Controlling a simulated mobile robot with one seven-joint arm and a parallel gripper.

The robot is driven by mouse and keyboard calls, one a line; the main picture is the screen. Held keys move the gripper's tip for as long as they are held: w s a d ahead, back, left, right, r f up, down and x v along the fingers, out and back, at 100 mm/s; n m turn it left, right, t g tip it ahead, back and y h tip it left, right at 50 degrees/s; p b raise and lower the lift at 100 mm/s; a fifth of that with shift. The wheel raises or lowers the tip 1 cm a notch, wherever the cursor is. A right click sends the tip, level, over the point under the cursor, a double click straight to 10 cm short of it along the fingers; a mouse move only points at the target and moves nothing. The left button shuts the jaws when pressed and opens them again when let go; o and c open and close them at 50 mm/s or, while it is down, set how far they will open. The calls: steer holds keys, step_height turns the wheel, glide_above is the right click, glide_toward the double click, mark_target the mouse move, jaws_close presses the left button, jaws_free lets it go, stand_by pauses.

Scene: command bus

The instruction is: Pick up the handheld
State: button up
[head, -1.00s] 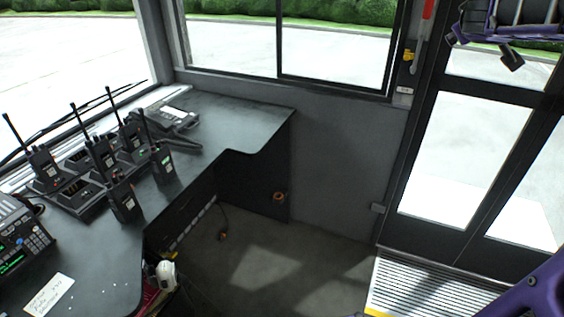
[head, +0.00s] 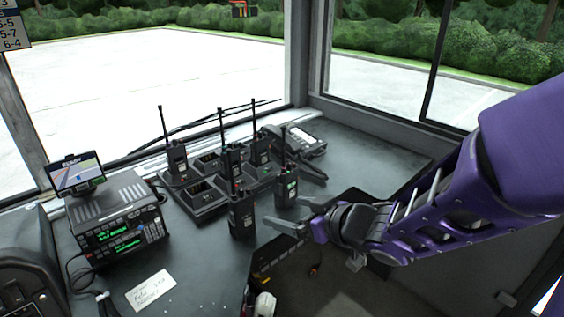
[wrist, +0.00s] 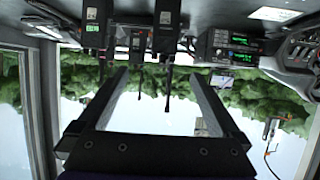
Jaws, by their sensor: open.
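Several black handheld radios with upright antennas are on the dark counter. Two stand outside the charger at its right: a front one (head: 242,215) and one with a small green screen (head: 287,187). Others stand in the charger, such as the left one (head: 177,158). My gripper (head: 284,212) is open and empty, just right of the front radio and in front of the green-screen one. In the upside-down wrist view, the front radio (wrist: 166,28) shows beyond the open fingers and the green-screen radio (wrist: 93,26) toward the left finger.
The multi-slot charger (head: 205,207) has empty slots. A desk phone (head: 303,140) lies behind it. A radio console (head: 120,220) with a small display (head: 77,175) stands left, near a paper note (head: 150,290). Windows border the counter (head: 375,160).

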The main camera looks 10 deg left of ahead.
steer(key=a, duration=0.1)
steer(key=p, duration=0.2)
glide_toward(245, 199)
steer(key=x, duration=0.5)
steer(key=shift+s+a+f, duration=0.25)
steer(key=shift+s+f, duration=0.05)
steer(key=shift+w+r+b+x, duration=0.1)
steer(key=shift+w+b+x, duration=0.1)
steer(key=shift+x, duration=1.35)
steer(key=shift+w+r+b+x, duration=0.1)
steer(key=shift+b+x, duration=0.05)
steer(key=shift+x, duration=1.45)
steer(key=shift+d, duration=0.15)
steer(key=shift+s, duration=0.1)
steer(key=shift+r, duration=0.1)
jaws_close()
